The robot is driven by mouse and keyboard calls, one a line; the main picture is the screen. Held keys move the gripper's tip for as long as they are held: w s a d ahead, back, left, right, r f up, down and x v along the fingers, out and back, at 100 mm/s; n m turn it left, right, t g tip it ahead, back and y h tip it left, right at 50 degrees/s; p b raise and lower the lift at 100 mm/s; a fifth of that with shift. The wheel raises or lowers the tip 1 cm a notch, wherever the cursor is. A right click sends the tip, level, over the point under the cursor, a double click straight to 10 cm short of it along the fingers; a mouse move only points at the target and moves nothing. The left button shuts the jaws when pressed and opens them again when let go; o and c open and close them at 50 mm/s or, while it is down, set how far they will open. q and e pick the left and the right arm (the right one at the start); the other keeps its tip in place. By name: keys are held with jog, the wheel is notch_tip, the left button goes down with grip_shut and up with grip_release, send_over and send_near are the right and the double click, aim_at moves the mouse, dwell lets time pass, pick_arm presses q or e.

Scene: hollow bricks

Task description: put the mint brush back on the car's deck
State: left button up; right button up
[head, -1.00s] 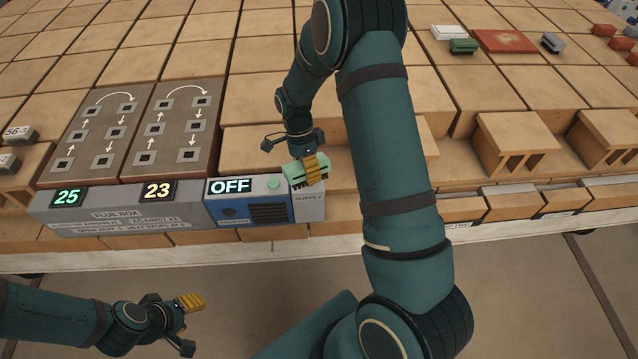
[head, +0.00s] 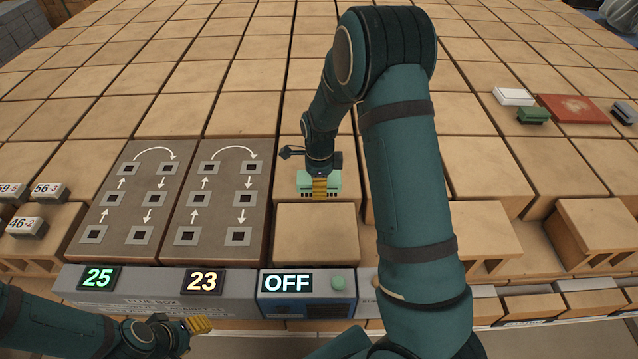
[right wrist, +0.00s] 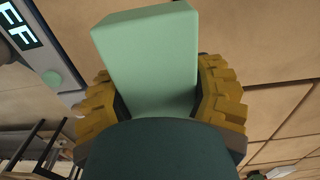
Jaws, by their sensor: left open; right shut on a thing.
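The mint brush (head: 305,182) is held in my right gripper (head: 320,187), whose yellow fingers are shut on it. In the right wrist view the mint brush (right wrist: 150,60) is a pale green block between both ridged yellow fingers. In the head view it is over the tan slabs, behind the blue box marked OFF; I cannot tell whether it touches them. The field of tan slabs (head: 315,235) looks like the car's deck. My left gripper (head: 196,328) is open and empty at the lower left, in front of the grey box.
Two dark panels (head: 222,200) with square holes and arrows lie left of the brush. The grey flue box (head: 150,308) and blue box (head: 300,308) line the front edge. A dark green block (head: 533,116), white block (head: 513,96) and red plate (head: 572,109) lie right.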

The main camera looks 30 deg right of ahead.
aim_at(320, 208)
jog(key=shift+s+f+b, duration=0.15)
jog(key=shift+f+b, duration=0.65)
jog(key=shift+f, duration=0.15)
jog(key=shift+f+b, duration=1.8)
jog(key=shift+f, duration=0.65)
jog(key=shift+f+b, duration=0.35)
jog(key=shift+f, duration=0.15)
jog(key=o, duration=1.3)
jog(key=shift+o, duration=0.2)
jog(key=shift+r, duration=0.15)
